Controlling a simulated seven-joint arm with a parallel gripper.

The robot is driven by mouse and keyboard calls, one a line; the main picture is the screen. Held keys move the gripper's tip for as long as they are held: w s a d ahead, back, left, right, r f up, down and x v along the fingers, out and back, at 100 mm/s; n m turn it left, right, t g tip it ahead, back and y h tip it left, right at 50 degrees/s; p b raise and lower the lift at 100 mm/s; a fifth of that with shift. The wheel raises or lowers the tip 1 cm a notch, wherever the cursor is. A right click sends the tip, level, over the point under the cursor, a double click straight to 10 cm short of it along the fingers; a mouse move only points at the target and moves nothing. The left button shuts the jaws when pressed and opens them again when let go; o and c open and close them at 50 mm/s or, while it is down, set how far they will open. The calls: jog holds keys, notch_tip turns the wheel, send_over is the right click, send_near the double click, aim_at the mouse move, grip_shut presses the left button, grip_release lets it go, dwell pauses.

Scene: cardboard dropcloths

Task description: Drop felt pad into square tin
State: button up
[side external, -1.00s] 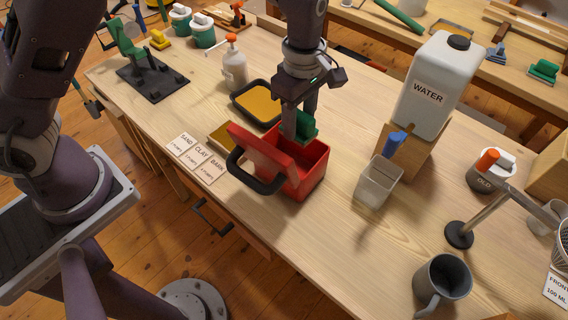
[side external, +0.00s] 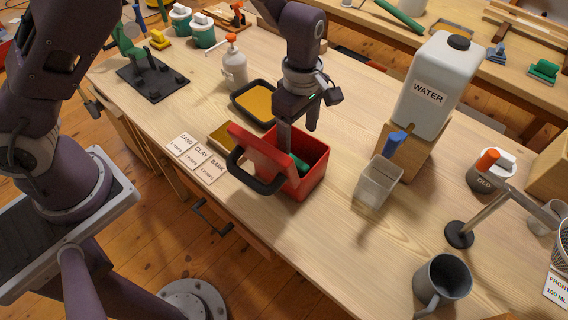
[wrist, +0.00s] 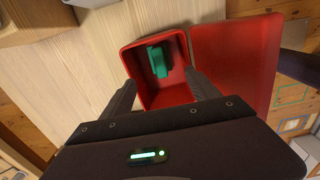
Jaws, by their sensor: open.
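A red square tin (side external: 313,172) stands on the bench with its red lid (side external: 262,147) swung open and a black handle in front. The green felt pad (side external: 301,164) lies inside the tin, partly hidden by the wall and lid. In the wrist view the green pad (wrist: 158,60) rests against the inside of the red tin (wrist: 147,99), apart from the fingers. My gripper (side external: 299,129) is open and empty over the tin's opening, its fingers on either side of the opening in the wrist view.
A black tray of yellow material (side external: 259,101) and a pump bottle (side external: 234,72) stand behind the tin. A clear square cup (side external: 378,184) and a water jug (side external: 437,88) on a wooden stand are to the right.

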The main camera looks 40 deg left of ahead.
jog(key=s+a+r+m+t+h, duration=0.1)
jog(key=s+a+r+m, duration=0.15)
jog(key=r, duration=0.45)
jog(key=s+a+r+m, duration=0.1)
jog(key=s+r+m, duration=0.15)
jog(key=r, duration=0.45)
jog(key=s+a+r+m+t+h, duration=0.1)
jog(key=s+a+r+m, duration=0.15)
jog(key=r, duration=0.45)
jog(key=s+a+r+m+t+y, duration=0.1)
jog(key=s+a+m, duration=0.2)
jog(key=s+m, duration=0.2)
jog(key=s+a+r+m+t+y, duration=0.1)
jog(key=s+m, duration=0.4)
jog(key=s, duration=0.6)
jog(key=shift+a+r+t, duration=0.25)
jog(key=shift+a+t, duration=0.55)
jog(key=shift+a, duration=0.1)
